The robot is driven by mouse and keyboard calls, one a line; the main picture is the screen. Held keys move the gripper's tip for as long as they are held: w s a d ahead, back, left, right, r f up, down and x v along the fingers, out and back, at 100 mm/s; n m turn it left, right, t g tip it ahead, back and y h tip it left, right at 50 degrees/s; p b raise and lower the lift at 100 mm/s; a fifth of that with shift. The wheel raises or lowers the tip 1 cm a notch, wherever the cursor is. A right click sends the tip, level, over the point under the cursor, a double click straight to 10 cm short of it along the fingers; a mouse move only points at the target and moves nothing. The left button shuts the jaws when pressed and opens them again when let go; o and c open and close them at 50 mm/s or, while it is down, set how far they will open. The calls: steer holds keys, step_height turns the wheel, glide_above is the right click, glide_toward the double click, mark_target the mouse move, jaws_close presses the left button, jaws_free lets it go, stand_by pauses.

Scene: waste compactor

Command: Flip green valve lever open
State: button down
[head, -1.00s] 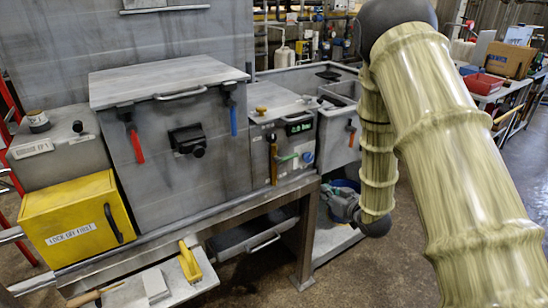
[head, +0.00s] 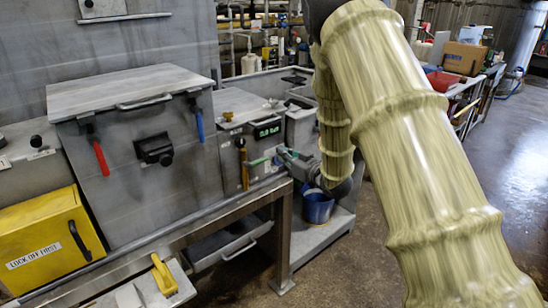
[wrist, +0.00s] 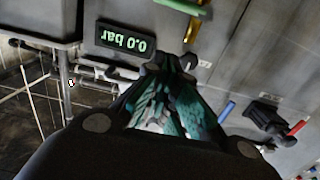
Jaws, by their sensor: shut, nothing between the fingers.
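The green valve lever (head: 258,161) sticks out sideways on the front of the small grey box, just right of an upright orange-yellow handle (head: 243,160). It shows as a green bar in the wrist view (wrist: 182,6), at the top edge and partly cut off. My gripper (head: 284,154) is at the front of this box, just right of the lever in the head view. In the wrist view my gripper (wrist: 171,64) has its fingertips close together and empty, below the lever and the handle. I cannot tell whether they touch anything.
A display reading 0.0 bar (head: 268,131) sits above my gripper. A larger grey box with red (head: 101,158) and blue (head: 199,125) handles stands left. A yellow box (head: 40,245) is at far left. A blue bucket (head: 317,208) stands below right.

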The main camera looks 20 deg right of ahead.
steer(key=w+a+f+p, duration=0.3)
steer(key=w+f, duration=0.1)
steer(key=w, duration=0.5)
steer(key=shift+f, duration=0.2)
steer(key=shift+a, duration=0.1)
